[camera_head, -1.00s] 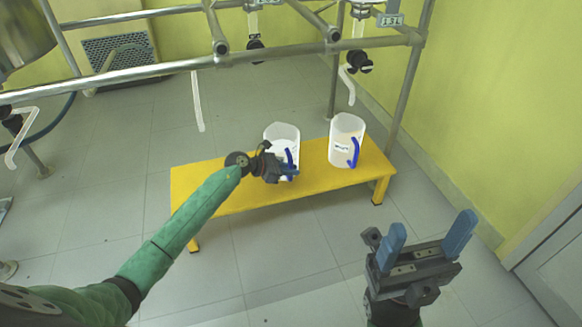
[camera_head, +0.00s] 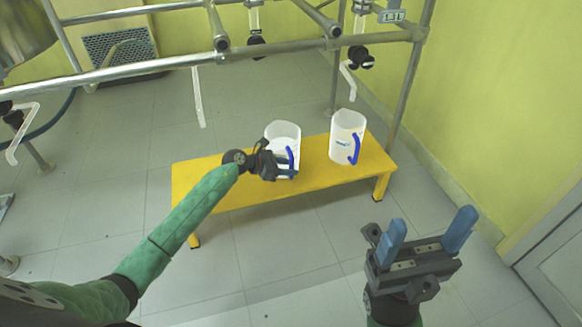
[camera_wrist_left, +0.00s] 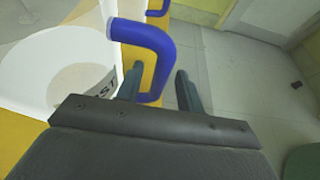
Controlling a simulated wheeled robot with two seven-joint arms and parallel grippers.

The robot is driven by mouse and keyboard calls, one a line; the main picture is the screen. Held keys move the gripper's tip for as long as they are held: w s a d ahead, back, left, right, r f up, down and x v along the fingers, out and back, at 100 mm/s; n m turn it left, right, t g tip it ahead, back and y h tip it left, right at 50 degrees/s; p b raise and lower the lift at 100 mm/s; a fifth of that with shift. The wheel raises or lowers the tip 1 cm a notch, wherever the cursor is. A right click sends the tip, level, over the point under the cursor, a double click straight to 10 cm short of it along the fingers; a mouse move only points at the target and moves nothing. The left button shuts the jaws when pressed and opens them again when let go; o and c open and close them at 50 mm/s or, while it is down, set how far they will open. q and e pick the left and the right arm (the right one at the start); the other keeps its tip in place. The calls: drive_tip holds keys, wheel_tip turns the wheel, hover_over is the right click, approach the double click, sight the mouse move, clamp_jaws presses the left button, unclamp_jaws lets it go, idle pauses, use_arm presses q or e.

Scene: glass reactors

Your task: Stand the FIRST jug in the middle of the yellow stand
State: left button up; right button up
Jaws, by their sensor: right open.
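The FIRST jug (camera_head: 283,137), white with a blue handle (camera_head: 291,158), stands upright on the yellow stand (camera_head: 225,195), near its middle in the head view. In the left wrist view its wall (camera_wrist_left: 60,65) fills the left side, and letters ending in "ST" show. My left gripper (camera_head: 284,168) is at the handle. In the left wrist view the blue handle (camera_wrist_left: 156,50) passes between the two fingers, which are apart with a gap to the right finger. My right gripper (camera_head: 428,236) is open and empty, in front of the stand's right end.
A second white jug (camera_head: 345,125) with a blue handle stands to the right on the stand; its label is unreadable. Metal frame rails (camera_head: 280,50) with valves and hanging tubes (camera_head: 198,98) are behind and above. The floor in front is clear.

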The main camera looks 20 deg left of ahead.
use_arm(q)
drive_tip(key=p+v, duration=0.2)
drive_tip(key=v, duration=0.8)
drive_tip(key=shift+s+a, duration=0.25)
drive_tip(key=shift+a, duration=0.05)
drive_tip(key=shift+r, duration=0.15)
drive_tip(key=shift+s+d, duration=0.1)
drive_tip(key=s+d+p, duration=0.5)
drive_tip(key=s, duration=0.3)
drive_tip(key=shift+d, duration=0.25)
idle(0.3)
